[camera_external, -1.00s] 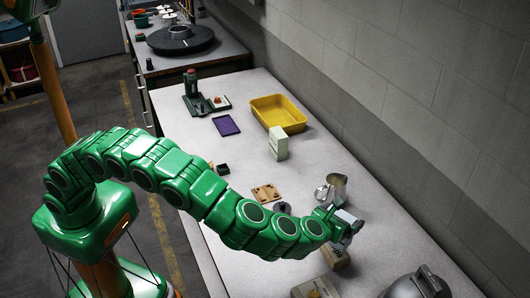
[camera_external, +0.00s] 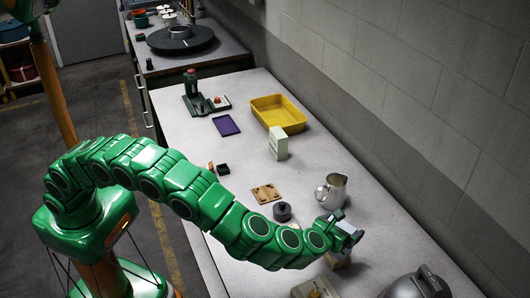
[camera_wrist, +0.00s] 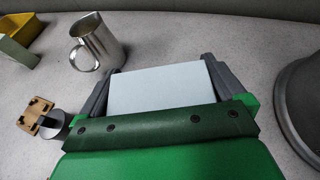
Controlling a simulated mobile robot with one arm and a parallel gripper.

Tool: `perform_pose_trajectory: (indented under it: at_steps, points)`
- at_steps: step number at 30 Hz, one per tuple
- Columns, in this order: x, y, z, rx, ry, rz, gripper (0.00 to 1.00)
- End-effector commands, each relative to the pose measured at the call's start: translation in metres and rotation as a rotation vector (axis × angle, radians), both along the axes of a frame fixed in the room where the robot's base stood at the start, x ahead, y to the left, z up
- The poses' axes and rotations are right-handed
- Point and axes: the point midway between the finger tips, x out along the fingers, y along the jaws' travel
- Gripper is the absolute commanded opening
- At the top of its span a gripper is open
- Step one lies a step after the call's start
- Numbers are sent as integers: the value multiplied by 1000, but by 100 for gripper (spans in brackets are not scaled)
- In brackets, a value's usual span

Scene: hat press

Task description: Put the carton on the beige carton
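In the wrist view a pale blue-white carton (camera_wrist: 160,86) fills the space between the two fingers of my gripper (camera_wrist: 160,80). The fingers lie along its left and right sides and appear to touch it. A second beige-brown carton (camera_external: 314,288) sits nearer the camera, partly cut off.
A metal pitcher (camera_external: 331,191) stands just behind my gripper. A dark round knob-like object (camera_external: 282,211) and a wooden board (camera_external: 265,194) lie to the left. A grey domed object (camera_external: 415,284) is at the front right. A pale green box (camera_external: 278,143) and yellow tray (camera_external: 278,113) stand farther back.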

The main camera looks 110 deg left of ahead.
Motion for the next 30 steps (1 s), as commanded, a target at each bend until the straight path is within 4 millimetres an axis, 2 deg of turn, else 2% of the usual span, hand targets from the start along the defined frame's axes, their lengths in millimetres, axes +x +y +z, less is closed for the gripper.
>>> perform_pose_trajectory:
  at_steps: [11, 14, 24, 30]
  points:
    - [-1, -2, 5, 1, -1, -1, 100]
    - [-5, -12, 10, 1, -1, -1, 100]
    - [-27, -65, 33, 2, 0, -3, 100]
    - [-36, -90, 44, 0, -1, -2, 100]
